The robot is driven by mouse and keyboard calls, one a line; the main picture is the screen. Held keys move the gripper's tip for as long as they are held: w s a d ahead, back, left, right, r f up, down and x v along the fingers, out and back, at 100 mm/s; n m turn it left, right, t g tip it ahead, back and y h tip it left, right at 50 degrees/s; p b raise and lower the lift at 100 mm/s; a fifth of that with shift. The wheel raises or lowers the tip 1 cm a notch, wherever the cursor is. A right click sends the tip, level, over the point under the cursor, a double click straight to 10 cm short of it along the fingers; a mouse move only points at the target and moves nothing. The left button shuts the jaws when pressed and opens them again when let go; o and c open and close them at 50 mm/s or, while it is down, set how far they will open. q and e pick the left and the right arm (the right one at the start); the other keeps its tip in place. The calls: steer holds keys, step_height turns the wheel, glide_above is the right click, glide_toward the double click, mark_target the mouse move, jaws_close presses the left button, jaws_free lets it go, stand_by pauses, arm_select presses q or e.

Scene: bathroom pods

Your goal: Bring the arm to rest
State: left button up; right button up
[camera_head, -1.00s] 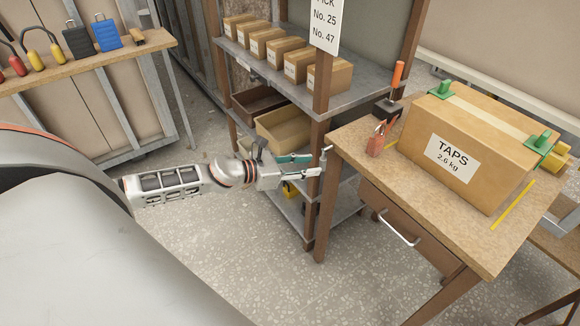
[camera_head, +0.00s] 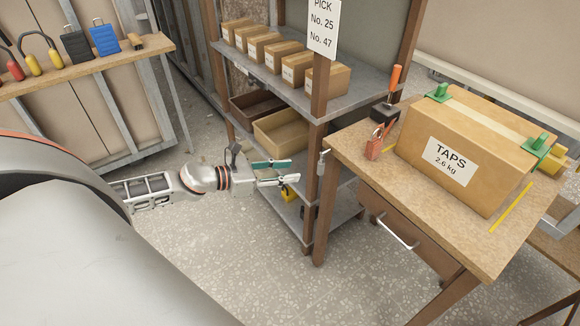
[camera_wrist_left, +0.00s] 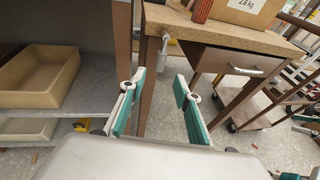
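My left arm comes in from the left in the head view. Its gripper (camera_head: 283,172) is in the air in front of the rack's lower part, left of the workbench. In the left wrist view the gripper's two teal-padded fingers (camera_wrist_left: 158,102) stand apart with nothing between them. They point toward the workbench leg and the rack post.
The workbench (camera_head: 357,157) at right bears a TAPS carton (camera_head: 455,172), a red padlock (camera_head: 373,148) and an orange-handled tool (camera_head: 394,82). A grey object (camera_head: 322,163) hangs at its left edge. The rack (camera_head: 355,100) holds small cartons and a tan bin (camera_head: 283,140). Floor in front is clear.

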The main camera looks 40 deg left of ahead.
arm_select(q)
steer(key=s+d+f+m+y+p, duration=0.1)
steer(key=s+d+f+m, duration=0.3)
steer(key=s+m, duration=0.3)
steer(key=s+d+f+m+g+y+p, duration=0.1)
steer(key=s+d+f+m, duration=0.4)
steer(key=m, duration=1)
steer(key=s+d+f+m+g+y+p, duration=0.1)
steer(key=s+d+f+m+y+p, duration=0.2)
steer(key=s+m, duration=0.7)
steer(key=d+f+m, duration=0.1)
steer(key=d+f, duration=0.1)
steer(key=d, duration=0.2)
steer(key=shift+s+d+m, duration=0.2)
steer(key=shift+s+m, duration=0.2)
arm_select(e)
steer(key=r, duration=0.2)
steer(key=a+r, duration=0.1)
steer(key=shift+s, duration=0.4)
steer(key=shift+w+r, duration=0.2)
steer(key=shift+r, duration=0.15)
steer(key=shift+s+f, duration=0.1)
steer(key=shift+f, duration=0.15)
steer(key=shift+r, duration=0.2)
